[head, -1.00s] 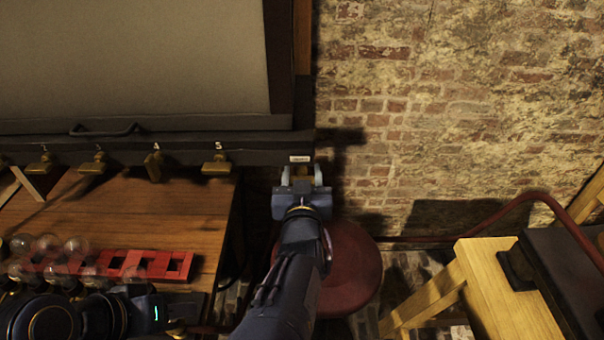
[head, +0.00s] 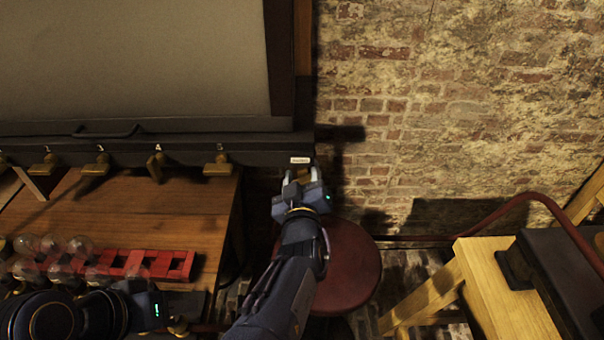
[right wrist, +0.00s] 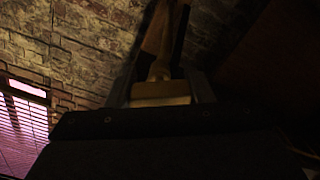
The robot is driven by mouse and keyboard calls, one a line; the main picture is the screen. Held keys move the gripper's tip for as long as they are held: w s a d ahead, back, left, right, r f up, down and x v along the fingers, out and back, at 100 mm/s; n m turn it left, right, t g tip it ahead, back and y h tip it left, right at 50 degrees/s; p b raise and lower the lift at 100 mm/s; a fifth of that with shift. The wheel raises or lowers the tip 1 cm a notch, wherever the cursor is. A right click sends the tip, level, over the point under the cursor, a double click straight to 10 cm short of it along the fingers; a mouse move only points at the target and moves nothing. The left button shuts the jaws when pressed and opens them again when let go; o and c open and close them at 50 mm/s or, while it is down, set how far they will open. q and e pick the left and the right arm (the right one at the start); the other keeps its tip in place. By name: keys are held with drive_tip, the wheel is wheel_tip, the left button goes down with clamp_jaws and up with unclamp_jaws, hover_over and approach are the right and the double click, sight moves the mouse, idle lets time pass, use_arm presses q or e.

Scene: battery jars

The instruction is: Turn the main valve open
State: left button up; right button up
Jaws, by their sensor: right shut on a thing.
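The main valve is a brass handle at the right end of the black rail, under a small white label (head: 300,160). In the head view it is mostly hidden by my right gripper (head: 300,178). In the right wrist view the brass valve handle (right wrist: 160,92) sits between the two fingers, with its stem running up from it. My right gripper is shut on the handle and looks rolled to one side. My left gripper (head: 172,322) is low at the left, by the bench's front; its fingertips are unclear.
Several smaller numbered brass valves (head: 217,167) hang along the black rail (head: 260,148). A red rack (head: 150,264) and glass jars (head: 78,246) stand on the wooden bench (head: 120,215). A round red stool (head: 350,265) is beneath my right arm. A wooden frame (head: 500,290) stands right.

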drive_tip(key=shift+n, duration=0.6)
drive_tip(key=o, duration=1)
drive_tip(key=shift+c, duration=0.2)
